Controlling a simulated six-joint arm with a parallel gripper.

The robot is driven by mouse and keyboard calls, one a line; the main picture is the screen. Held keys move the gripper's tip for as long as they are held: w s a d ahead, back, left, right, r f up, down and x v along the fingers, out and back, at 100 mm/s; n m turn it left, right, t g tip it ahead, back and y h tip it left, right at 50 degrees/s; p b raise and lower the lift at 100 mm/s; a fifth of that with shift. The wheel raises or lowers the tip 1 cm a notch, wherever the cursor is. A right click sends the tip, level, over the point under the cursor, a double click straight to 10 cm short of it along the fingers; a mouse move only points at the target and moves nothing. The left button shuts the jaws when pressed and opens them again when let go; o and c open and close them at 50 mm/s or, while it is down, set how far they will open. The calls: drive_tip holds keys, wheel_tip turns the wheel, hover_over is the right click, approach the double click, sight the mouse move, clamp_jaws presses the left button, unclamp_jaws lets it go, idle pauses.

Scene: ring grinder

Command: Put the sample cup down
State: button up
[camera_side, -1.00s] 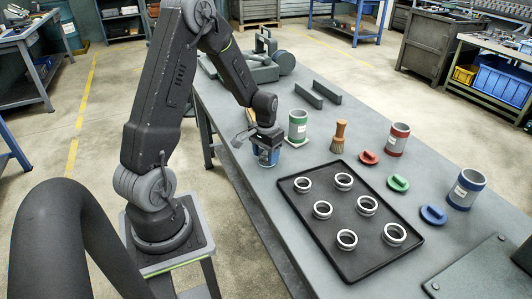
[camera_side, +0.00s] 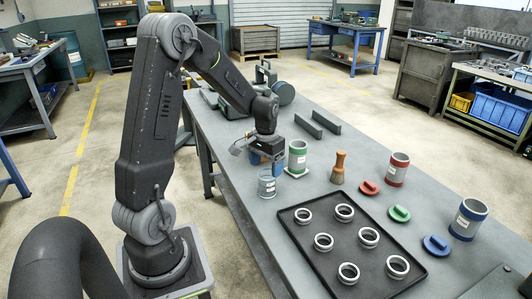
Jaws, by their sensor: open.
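The sample cup (camera_side: 267,185), a small grey-blue cylinder with a pale label, stands upright near the left edge of the grey table (camera_side: 232,170). My gripper (camera_side: 266,164) is directly above it, pointing down. Its blue fingertips are spread apart, with nothing visible held between them. The fingertips are around the height of the cup's rim or just above it; the exact gap is hard to tell.
A green-banded canister (camera_side: 298,157) stands close on the right, with a brush (camera_side: 339,168) beyond it. A black tray (camera_side: 295,232) of several metal rings lies in front. Red (camera_side: 396,170) and blue (camera_side: 468,220) canisters and coloured lids are farther right.

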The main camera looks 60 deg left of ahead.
drive_tip(key=s+d+r+m+t, duration=0.2)
drive_tip(key=s+d+r+t, duration=0.15)
drive_tip(key=d+r, duration=1)
drive_tip(key=s+d+r+m+t, duration=0.2)
drive_tip(key=s+d, duration=0.7)
drive_tip(key=shift+s+r, duration=0.15)
